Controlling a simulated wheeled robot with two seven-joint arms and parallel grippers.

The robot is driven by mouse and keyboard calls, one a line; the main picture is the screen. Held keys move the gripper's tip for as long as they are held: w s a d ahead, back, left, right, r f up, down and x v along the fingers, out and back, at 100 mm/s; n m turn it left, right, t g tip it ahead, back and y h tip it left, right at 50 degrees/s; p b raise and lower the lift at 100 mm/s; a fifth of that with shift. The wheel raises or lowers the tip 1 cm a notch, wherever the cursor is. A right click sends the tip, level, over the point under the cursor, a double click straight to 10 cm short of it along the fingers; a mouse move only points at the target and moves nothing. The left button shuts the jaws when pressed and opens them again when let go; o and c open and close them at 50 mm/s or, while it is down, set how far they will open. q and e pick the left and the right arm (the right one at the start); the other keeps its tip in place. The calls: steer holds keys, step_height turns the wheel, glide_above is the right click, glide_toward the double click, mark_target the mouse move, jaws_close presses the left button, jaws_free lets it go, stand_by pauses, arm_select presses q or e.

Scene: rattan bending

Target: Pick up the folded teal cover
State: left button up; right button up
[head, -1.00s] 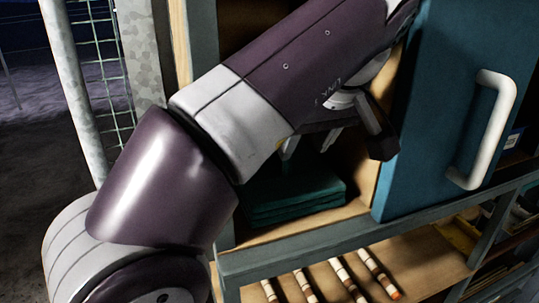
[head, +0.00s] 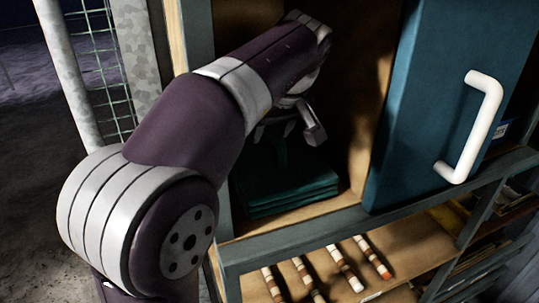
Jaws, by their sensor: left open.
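The folded teal cover (head: 288,190) lies as a flat stack of layers on the wooden floor of the open cabinet compartment. A narrow upright teal piece rises from its top; I cannot tell if it is part of the cover. My left gripper (head: 275,132) is inside the compartment, above the cover. Its jaws are open and point down, with nothing visible held. They look apart from the flat stack, but how close they are to the upright piece is unclear. My left arm hides part of the compartment's left side. My right gripper is out of view.
A teal door or panel (head: 438,110) with a white handle (head: 472,125) stands at the compartment's right. The cabinet's grey front rail (head: 300,243) runs below the cover. Striped sticks (head: 345,262) lie on the lower shelf. A post and wire mesh stand at the left.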

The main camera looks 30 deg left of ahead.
arm_select(q)
jaws_close()
steer(key=shift+d+r, duration=0.1)
steer(key=shift+s, duration=0.1)
steer(key=shift+r, duration=0.1)
